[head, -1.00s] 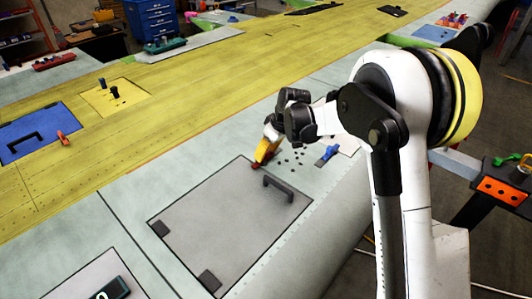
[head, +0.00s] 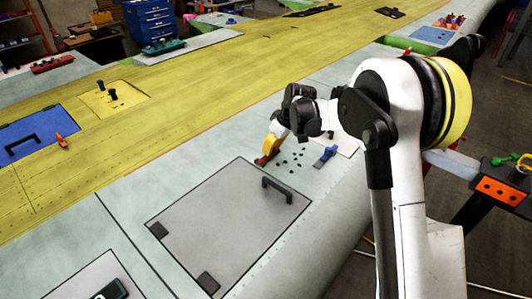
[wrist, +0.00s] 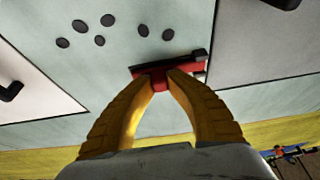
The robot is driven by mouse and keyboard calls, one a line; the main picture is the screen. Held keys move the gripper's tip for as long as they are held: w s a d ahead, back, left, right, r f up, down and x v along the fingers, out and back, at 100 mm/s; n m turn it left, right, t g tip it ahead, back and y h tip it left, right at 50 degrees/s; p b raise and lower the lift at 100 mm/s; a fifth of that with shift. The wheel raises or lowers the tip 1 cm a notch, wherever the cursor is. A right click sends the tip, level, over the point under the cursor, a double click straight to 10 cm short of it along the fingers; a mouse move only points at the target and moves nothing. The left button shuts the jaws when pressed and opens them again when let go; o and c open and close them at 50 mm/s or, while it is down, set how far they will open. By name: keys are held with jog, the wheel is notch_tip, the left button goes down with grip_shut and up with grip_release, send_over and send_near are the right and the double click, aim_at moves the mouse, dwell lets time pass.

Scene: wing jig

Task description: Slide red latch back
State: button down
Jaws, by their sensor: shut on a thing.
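The red latch (head: 261,160) lies on the pale green skin just beyond the far edge of the grey panel (head: 215,220). My gripper (head: 267,152) has yellow fingers and reaches down onto the latch. In the wrist view, the fingertips of my gripper (wrist: 163,77) close on the red latch (wrist: 194,66), which has a dark bar along its top. The latch's bar lies close to the corner of the grey panel (wrist: 265,50). The fingertips hide part of the latch.
A black handle (head: 277,188) stands up on the grey panel. Several small dark discs (head: 292,160) lie right of my gripper, and a blue latch (head: 326,155) sits beyond them. A blue panel (head: 40,132) with an orange latch (head: 62,141) is at the left.

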jog(key=shift+w+d, duration=0.1)
jog(key=c, duration=1.3)
grip_release()
jog(key=shift+w+d, duration=0.1)
jog(key=shift+w, duration=0.05)
jog(key=shift+r, duration=0.1)
jog(key=v, duration=1.2)
